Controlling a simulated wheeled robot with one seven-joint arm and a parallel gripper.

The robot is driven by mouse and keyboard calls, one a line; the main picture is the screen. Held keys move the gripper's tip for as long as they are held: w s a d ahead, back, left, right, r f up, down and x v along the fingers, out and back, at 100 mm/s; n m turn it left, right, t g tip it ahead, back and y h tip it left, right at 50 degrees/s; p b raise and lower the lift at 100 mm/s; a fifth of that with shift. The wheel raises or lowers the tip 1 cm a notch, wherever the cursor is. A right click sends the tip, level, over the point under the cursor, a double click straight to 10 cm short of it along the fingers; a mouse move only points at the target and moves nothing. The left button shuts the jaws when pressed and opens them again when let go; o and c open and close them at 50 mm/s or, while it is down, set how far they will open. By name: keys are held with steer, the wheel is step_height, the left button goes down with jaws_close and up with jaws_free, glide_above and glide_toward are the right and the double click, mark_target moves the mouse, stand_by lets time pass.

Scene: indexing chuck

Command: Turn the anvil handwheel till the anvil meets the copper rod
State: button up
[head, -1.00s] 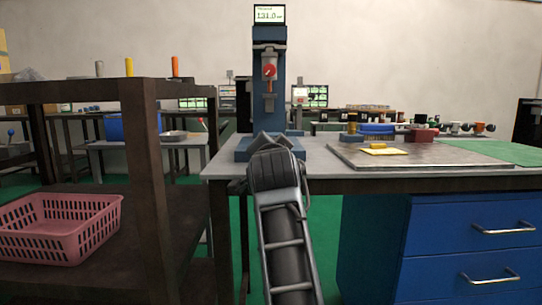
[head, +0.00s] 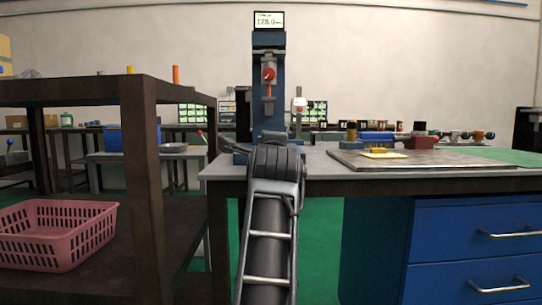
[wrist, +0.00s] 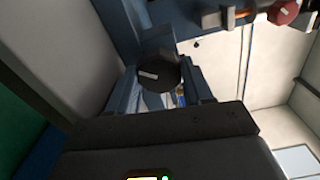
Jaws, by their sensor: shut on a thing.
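The blue upright machine (head: 270,112) stands on the grey bench, with a red knob (head: 268,74) on its front and a copper-coloured rod (head: 268,92) below the knob. In the wrist view the rod (wrist: 240,14) lies near the top, beside the red knob (wrist: 285,12). A dark round handwheel (wrist: 160,74) with a white mark sits at the centre, between the fingers of my gripper (wrist: 162,88). The gripper is shut on it. My wrist hides the gripper and handwheel in the head view. I cannot make out the gap between anvil and rod.
A display (head: 269,20) tops the machine; its number is blurred. A metal plate (head: 440,168) with a yellow pad (head: 381,154) lies to the right on the bench. A dark shelf (head: 110,92) with a pink basket (head: 55,235) stands to the left.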

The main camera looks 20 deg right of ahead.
steer(key=shift+f+m+b, duration=0.15)
steer(key=shift+m+b, duration=0.05)
steer(key=shift+m, duration=0.9)
steer(key=shift+f+m+b, duration=0.1)
steer(key=shift+m+b, duration=0.1)
steer(key=shift+m, duration=0.9)
steer(key=shift+a, duration=0.1)
steer(key=o, duration=1)
steer(key=shift+o, duration=0.2)
